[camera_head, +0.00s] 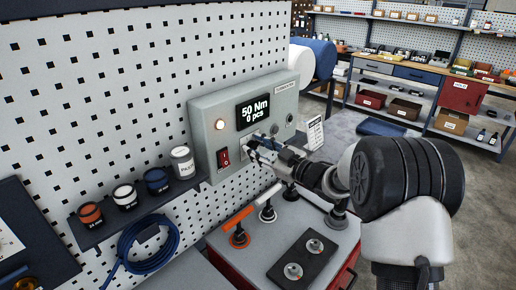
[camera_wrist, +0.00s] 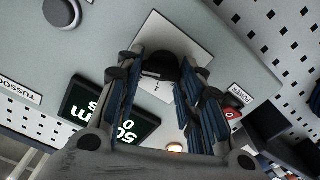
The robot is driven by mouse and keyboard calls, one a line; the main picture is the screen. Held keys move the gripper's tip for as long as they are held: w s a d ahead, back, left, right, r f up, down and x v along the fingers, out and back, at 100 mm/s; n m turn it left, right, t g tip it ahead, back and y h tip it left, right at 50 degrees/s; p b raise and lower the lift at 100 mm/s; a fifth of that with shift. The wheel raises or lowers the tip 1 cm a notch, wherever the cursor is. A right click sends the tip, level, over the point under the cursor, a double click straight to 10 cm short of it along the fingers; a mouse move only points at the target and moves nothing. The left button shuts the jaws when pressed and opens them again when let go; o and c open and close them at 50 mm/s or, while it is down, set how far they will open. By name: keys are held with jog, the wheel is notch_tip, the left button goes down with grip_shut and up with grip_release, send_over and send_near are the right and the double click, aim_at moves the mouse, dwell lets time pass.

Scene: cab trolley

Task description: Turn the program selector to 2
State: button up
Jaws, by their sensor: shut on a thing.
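The grey control box (camera_head: 208,108) hangs on the pegboard; its display (camera_head: 253,112) reads "50 Nm" and "0 pcs". My gripper (camera_head: 256,146) is at the lower front of the box and covers the selector in the head view. In the wrist view, the black selector knob (camera_wrist: 160,67) sits on a white plate (camera_wrist: 196,44) between the two blue-padded fingers of my gripper (camera_wrist: 166,80). The gripper is shut on the knob. A small mark shows on the plate beside the knob; most of the dial is hidden, so I cannot tell the setting.
A red power switch (camera_head: 224,158) and a lit lamp (camera_head: 220,124) are left of my gripper; a round button (camera_wrist: 62,12) is on the box's other side. A shelf with pots (camera_head: 126,197) is at left. The trolley top (camera_head: 276,238) with several upright tools lies below.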

jog(key=shift+b, duration=0.35)
jog(key=n+b, duration=0.2)
jog(key=b, duration=0.1)
jog(key=n+b, duration=0.1)
jog(key=shift+s+a+f+n, duration=0.1)
jog(key=shift+f+n, duration=0.15)
jog(key=shift+n, duration=0.05)
jog(key=n+b, duration=0.3)
jog(key=b, duration=0.1)
jog(key=shift+r+n+b, duration=0.1)
jog(key=shift+n+b, duration=0.85)
jog(key=shift+n, duration=0.05)
jog(key=o, duration=1.1)
jog(key=shift+c, duration=0.2)
jog(key=shift+s, duration=0.1)
